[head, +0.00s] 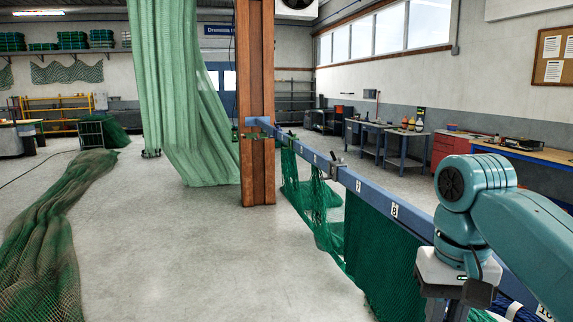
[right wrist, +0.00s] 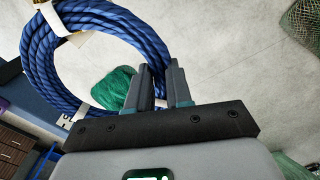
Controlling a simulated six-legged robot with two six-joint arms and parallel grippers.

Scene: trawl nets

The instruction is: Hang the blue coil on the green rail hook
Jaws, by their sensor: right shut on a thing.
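The blue coil (right wrist: 98,18) is a thick rope ring with pale bands, at the upper left of the right wrist view. My right gripper (right wrist: 162,75) is shut on the coil's right side, with rope between its two fingers. In the head view my right arm reaches over the blue rail (head: 300,152) at the right, and its fingertips are hidden. Dark blue rope (head: 508,308) shows at the lower right edge there; I cannot tell if it is the held coil. A small greenish fitting (head: 243,135) sits near the rail's far end; I cannot tell if it is the hook. My left gripper is out of view.
Green nets (head: 385,255) hang from the numbered rail, and a metal clamp (head: 334,166) sits on it. A wooden column (head: 256,100) stands at its far end. A brown-green net (head: 45,235) lies at left. The floor between is clear. Workbenches line the right wall.

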